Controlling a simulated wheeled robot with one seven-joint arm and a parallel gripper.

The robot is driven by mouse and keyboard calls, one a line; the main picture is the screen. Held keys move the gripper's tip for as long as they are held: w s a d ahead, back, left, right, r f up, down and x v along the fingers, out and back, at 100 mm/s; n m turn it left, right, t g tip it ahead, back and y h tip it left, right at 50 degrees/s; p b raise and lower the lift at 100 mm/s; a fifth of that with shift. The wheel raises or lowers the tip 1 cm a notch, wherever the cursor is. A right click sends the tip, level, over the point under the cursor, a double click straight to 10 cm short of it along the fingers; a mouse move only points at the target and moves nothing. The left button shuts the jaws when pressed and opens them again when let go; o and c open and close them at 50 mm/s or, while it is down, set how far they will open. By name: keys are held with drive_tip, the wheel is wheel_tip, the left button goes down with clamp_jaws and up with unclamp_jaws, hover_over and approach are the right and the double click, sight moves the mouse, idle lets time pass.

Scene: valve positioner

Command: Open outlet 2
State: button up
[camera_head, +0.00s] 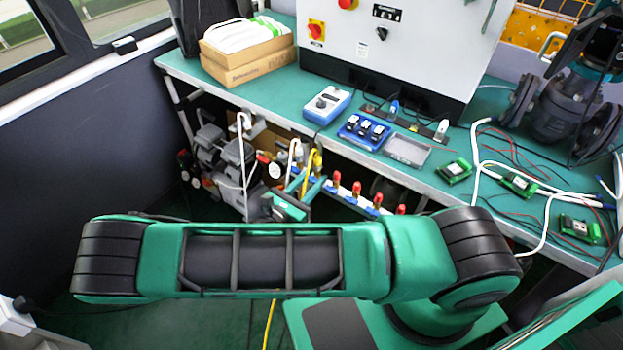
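A row of valve outlets with red tops and blue lower parts runs below the front edge of the bench. One red top (356,188) is near the middle of the row. I see no readable numbers on the outlets, so I cannot tell which is outlet 2 or how its valve stands. My gripper (306,184) is a small teal and black shape beyond my arm, at the left end of the row. Its two fingers look apart, pointing toward the row, with no object visibly held. My arm hides its wrist and the area below the row.
White hoses (294,160) and a yellow hose (314,160) rise close to my gripper. Grey pump-like machinery (222,150) stands to its left. The teal bench (275,98) overhangs behind, carrying a blue tester (326,105), a grey tray (407,150) and green circuit boards (454,170).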

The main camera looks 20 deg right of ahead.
drive_tip(key=shift+w+a+m, duration=0.15)
drive_tip(key=shift+m, duration=0.65)
drive_tip(key=o, duration=0.8)
drive_tip(key=shift+c, duration=0.2)
drive_tip(key=shift+a, duration=0.1)
drive_tip(key=v, duration=1)
drive_tip(key=shift+s+a, duration=0.25)
